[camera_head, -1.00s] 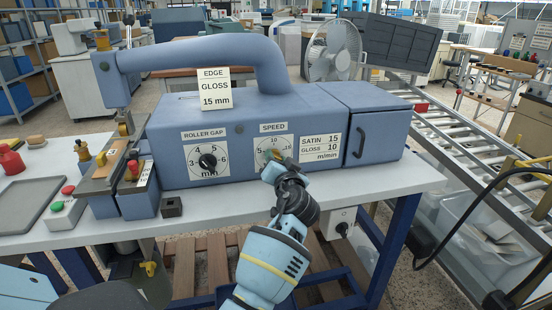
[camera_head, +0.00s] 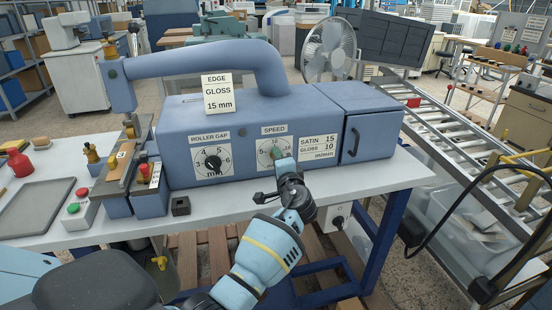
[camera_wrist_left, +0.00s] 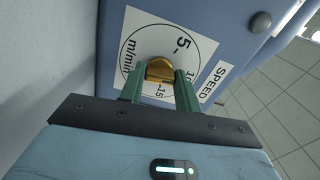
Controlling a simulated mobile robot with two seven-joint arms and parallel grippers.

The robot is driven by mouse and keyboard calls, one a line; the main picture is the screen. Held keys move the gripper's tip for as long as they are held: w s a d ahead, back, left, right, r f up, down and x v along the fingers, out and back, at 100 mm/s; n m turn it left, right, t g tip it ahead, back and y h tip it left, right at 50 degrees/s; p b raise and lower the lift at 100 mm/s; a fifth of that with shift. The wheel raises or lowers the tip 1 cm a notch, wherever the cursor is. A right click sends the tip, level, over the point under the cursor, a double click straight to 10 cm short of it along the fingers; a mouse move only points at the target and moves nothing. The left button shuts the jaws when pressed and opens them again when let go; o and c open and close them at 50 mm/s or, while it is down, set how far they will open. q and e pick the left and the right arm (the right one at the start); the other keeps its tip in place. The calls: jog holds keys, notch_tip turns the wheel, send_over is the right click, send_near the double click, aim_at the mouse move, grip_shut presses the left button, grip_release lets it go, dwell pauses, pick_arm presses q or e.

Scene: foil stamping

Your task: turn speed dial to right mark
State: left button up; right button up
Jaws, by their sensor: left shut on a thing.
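The speed dial (camera_head: 264,146) is a pale round scale on the blue machine's front, under a SPEED label. In the left wrist view its scale (camera_wrist_left: 148,38) shows 5, 15 and m/min. Its brass knob (camera_wrist_left: 160,69) sits between the green fingers of my left gripper (camera_wrist_left: 160,80), which is shut on it. In the head view my left gripper (camera_head: 277,154) covers part of the dial. The knob's pointer is hidden, so I cannot tell which mark it faces. My right gripper is not in view.
The roller gap dial (camera_head: 212,163) is left of the speed dial. A plate (camera_head: 318,148) reads SATIN 15, GLOSS 10 m/min. A card (camera_head: 217,93) on top reads EDGE GLOSS 15 mm. A small dark block (camera_head: 181,206) and a button box (camera_head: 80,213) stand on the table (camera_head: 130,228).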

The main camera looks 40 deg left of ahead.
pick_arm(q)
jog(key=shift+m, duration=0.5)
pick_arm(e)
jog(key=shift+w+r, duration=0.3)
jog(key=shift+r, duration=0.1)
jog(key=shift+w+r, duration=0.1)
pick_arm(q)
jog(key=o, duration=1)
jog(key=shift+v, duration=3.95)
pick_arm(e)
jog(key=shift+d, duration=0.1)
